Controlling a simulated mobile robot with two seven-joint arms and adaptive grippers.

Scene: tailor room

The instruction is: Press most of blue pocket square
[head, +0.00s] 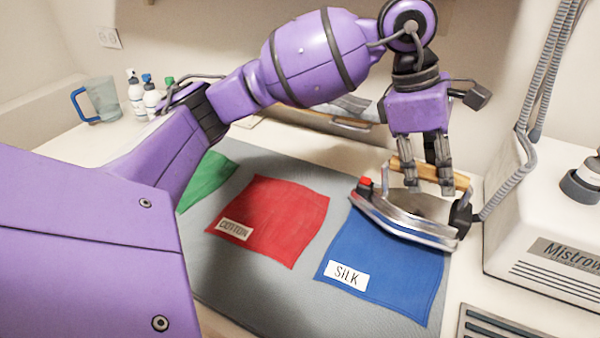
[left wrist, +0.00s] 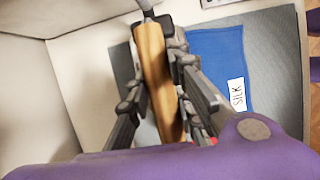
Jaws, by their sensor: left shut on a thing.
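A blue pocket square (head: 385,265) with a white SILK label lies flat on the grey pressing mat, at its right end. It also shows in the left wrist view (left wrist: 218,62). A steam iron (head: 408,222) with a wooden handle and a red button is over the far edge of the square and hides that part. I cannot tell whether its soleplate touches the cloth. My left gripper (head: 428,182) is shut on the iron's handle from above; the handle (left wrist: 155,75) runs between its fingers in the left wrist view. My right gripper is not in view.
A red COTTON square (head: 270,218) and a partly hidden green square (head: 208,178) lie left on the grey mat (head: 240,280). A white steam station (head: 540,225) with a hose (head: 510,185) stands right. A jug (head: 100,100) and bottles (head: 150,95) stand at the back left.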

